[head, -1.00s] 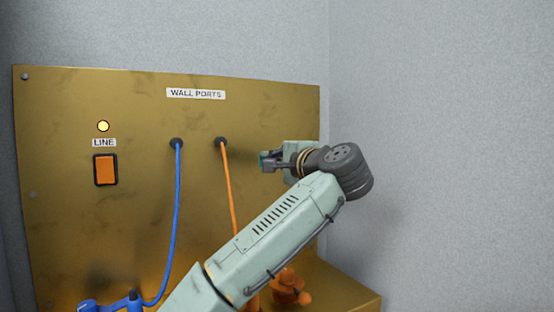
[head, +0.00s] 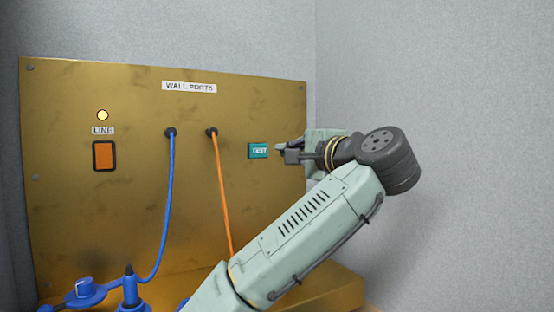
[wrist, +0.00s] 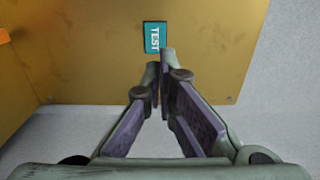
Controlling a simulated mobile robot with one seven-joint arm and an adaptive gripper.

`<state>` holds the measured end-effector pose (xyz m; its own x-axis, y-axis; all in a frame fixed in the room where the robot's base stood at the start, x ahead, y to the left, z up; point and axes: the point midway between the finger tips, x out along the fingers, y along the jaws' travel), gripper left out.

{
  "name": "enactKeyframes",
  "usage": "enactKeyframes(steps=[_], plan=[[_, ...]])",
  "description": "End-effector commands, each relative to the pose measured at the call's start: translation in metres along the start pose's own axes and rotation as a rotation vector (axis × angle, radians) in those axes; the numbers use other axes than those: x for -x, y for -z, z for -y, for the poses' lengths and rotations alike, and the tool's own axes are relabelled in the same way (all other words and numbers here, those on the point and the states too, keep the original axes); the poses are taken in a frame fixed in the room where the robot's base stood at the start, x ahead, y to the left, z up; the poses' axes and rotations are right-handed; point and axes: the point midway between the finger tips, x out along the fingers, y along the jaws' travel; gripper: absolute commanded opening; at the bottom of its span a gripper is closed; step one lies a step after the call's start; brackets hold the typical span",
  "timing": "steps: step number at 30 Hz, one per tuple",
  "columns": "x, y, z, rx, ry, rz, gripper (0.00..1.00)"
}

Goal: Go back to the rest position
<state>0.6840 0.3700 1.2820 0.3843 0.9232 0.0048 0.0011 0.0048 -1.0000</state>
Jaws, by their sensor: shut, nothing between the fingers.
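My gripper (head: 281,150) is shut and empty, just right of the teal TEST button (head: 259,151) on the brass wall panel (head: 110,215). A small gap shows between the fingertips and the button in the head view. In the wrist view the fingers of my gripper (wrist: 159,72) come together at their tips just below the TEST button (wrist: 154,37). My arm reaches up from the bottom of the head view to the right of the panel's middle.
A blue cord (head: 168,210) and an orange cord (head: 222,200) hang from the wall ports. An orange switch (head: 104,156) sits under a lit lamp (head: 102,115) at left. Blue fittings (head: 85,291) stand at lower left. Grey wall (head: 440,100) is clear at right.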

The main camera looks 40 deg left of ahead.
Motion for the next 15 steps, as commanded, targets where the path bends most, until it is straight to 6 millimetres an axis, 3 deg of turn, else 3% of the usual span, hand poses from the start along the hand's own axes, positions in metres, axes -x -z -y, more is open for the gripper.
enactKeyframes(steps=[5, 15], plan=[[0.0143, 0.0004, -0.0001, 0.000, 0.000, -0.002, 0.00], [0.0159, 0.0002, 0.0008, 0.000, 0.000, -0.001, 0.00]])
